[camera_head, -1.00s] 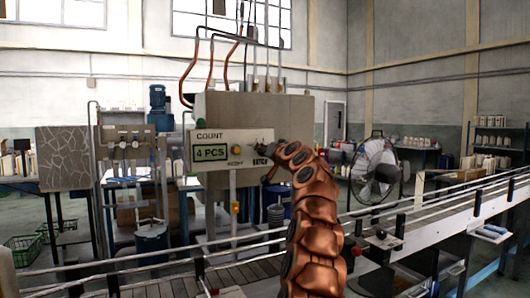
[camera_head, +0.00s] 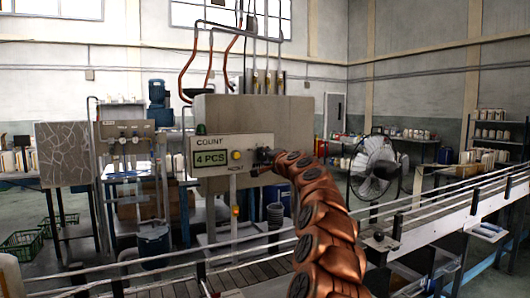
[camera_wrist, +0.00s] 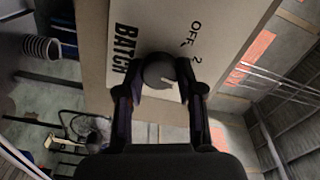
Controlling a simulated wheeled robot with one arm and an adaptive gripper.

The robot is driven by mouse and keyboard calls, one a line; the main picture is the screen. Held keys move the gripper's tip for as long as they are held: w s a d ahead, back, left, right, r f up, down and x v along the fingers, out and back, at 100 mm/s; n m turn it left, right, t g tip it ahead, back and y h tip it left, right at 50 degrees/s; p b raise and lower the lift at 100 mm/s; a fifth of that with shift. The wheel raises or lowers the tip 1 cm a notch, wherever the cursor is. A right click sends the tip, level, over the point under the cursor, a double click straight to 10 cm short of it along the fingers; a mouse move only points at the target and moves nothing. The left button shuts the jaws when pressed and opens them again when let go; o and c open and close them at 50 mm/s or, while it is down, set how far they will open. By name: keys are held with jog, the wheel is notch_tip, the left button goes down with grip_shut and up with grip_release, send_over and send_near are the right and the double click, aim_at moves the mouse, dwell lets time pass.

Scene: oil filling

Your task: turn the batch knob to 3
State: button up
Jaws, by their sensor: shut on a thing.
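The batch knob (camera_wrist: 157,72) is a dark round knob on the pale control panel in the wrist view, with a light pointer mark on its face. The labels "BATCH", "OFF" and "2" show around it; no "3" can be seen. My gripper (camera_wrist: 160,88) has its two fingers on either side of the knob and is shut on it. In the head view my gripper (camera_head: 264,157) is at the right end of the panel (camera_head: 215,142), where it hides the knob. The display (camera_head: 210,158) reads "4 PCS" under the word "COUNT".
A yellow button (camera_head: 236,155) sits on the panel between display and gripper. A conveyor (camera_head: 420,232) with metal rails runs across the front below my arm. A fan (camera_head: 374,165) stands at right. Pipes rise above the grey cabinet.

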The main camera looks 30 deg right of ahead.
jog(key=shift+m+p, duration=0.4)
jog(key=shift+m, duration=0.2)
jog(key=o, duration=1.1)
jog(key=shift+s, duration=0.15)
jog(key=shift+s+a, duration=0.15)
jog(key=shift+s, duration=1.8)
jog(key=shift+s+a, duration=0.2)
jog(key=shift+s, duration=1.7)
jog(key=shift+s+a, duration=0.15)
jog(key=shift+s, duration=1.8)
